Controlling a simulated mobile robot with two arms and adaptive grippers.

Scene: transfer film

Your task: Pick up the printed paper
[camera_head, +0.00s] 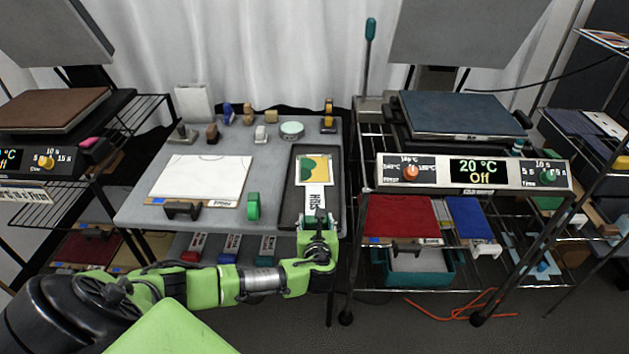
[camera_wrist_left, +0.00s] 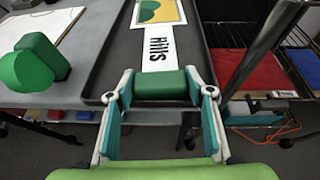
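The printed paper (camera_head: 314,170) has a green and yellow picture. It lies in a dark tray (camera_head: 292,190) on the grey table, and shows at the top of the left wrist view (camera_wrist_left: 160,12). A white strip with the word "Hills" (camera_head: 316,200) runs from the picture toward me; it also shows in the left wrist view (camera_wrist_left: 158,48). A dark green block (camera_wrist_left: 160,85) sits at the strip's near end. My left gripper (camera_head: 318,222) is at the tray's front edge, its fingertips closed against both sides of that block. My right gripper is out of view.
A white sheet on a board (camera_head: 200,178) and a green roller-like piece (camera_head: 253,206) lie left of the tray. Several stamps stand behind. A heat press showing 20 °C, Off (camera_head: 475,172) stands to the right, with another at far left.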

